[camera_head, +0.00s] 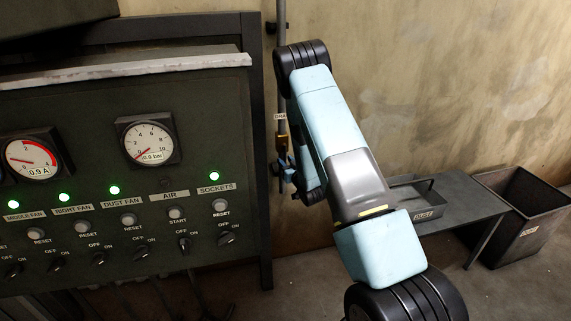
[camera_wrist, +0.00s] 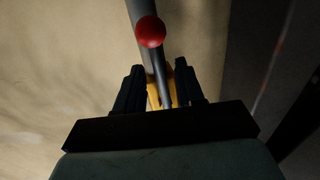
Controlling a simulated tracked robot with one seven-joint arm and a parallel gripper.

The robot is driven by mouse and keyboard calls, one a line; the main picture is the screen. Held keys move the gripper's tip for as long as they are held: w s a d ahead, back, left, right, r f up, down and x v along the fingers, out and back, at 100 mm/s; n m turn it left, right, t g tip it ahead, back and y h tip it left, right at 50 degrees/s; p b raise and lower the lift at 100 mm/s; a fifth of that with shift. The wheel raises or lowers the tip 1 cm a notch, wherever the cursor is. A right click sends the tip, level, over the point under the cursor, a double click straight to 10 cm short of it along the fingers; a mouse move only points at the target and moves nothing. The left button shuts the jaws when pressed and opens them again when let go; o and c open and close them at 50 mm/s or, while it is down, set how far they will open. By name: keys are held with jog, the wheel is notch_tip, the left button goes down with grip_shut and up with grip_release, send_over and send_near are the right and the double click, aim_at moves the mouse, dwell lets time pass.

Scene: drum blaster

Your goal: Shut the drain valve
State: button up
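The drain valve sits on a thin vertical pipe (camera_head: 281,75) with a small drain label above it. Its brass body (camera_head: 281,139) shows in the head view just above my gripper (camera_head: 287,171). In the wrist view the yellow valve body (camera_wrist: 153,98) shows between the fingers of my gripper (camera_wrist: 160,88). A dark lever (camera_wrist: 159,76) with a red ball knob (camera_wrist: 150,31) runs between the fingers, and the knob stands beyond the fingertips. The fingers are apart, one on each side of the lever, with gaps showing. The valve's flow passage is hidden.
A control panel (camera_head: 105,250) with gauges, green lamps and switches stands left of the pipe. A low bench (camera_head: 462,201) with a tray (camera_head: 417,199) and a dark bin (camera_head: 527,232) stand on the right. The wall (camera_head: 440,80) is close behind the pipe.

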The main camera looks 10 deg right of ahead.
grip_shut()
dwell(1.2)
jog(key=shift+a, duration=0.3)
